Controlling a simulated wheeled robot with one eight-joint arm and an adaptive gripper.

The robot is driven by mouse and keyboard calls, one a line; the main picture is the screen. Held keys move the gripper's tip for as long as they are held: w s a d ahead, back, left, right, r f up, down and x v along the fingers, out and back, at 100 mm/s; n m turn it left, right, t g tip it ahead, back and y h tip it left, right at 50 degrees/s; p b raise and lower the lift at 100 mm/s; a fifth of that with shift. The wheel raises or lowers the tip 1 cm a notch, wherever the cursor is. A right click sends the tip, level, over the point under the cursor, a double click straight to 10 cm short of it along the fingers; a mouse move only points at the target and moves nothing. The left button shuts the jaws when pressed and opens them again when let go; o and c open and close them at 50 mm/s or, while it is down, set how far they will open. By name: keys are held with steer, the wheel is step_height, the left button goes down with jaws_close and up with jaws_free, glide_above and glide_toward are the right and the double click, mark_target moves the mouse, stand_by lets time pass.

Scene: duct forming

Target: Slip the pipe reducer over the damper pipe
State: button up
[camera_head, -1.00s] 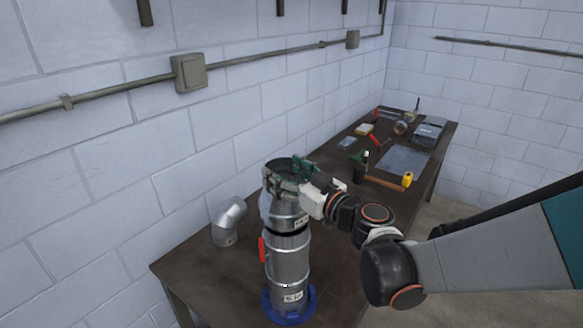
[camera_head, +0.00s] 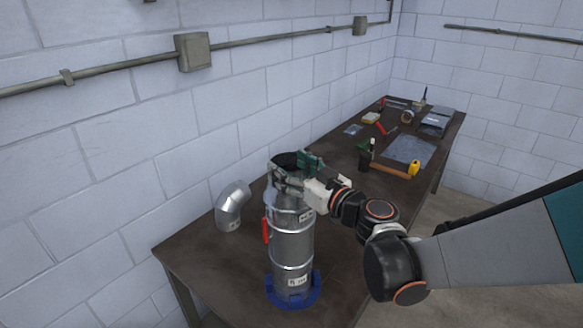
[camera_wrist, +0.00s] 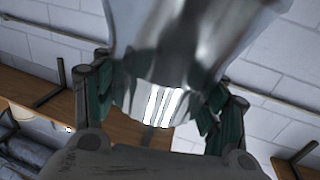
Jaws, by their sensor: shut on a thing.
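The silver damper pipe (camera_head: 292,248) stands upright in a blue ring base (camera_head: 293,291) near the front of the table, with a red handle (camera_head: 266,230) on its left side. The pipe reducer (camera_head: 289,200) is at the top of the damper pipe, upright and in line with it. I see no gap between them from the head camera. My gripper (camera_head: 292,172) is shut around the reducer's upper end. In the wrist view the shiny reducer (camera_wrist: 180,40) lies between my fingers (camera_wrist: 160,105). The joint between reducer and pipe is partly hard to see.
A silver elbow pipe (camera_head: 231,206) stands on the brown table (camera_head: 210,268) left of the damper pipe. Tools, a yellow item (camera_head: 414,168) and a grey mat (camera_head: 408,151) lie at the far end. The wall runs close along the left.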

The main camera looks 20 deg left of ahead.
steer(key=o, duration=2)
steer(key=shift+c, duration=0.2)
steer(key=v, duration=1.2)
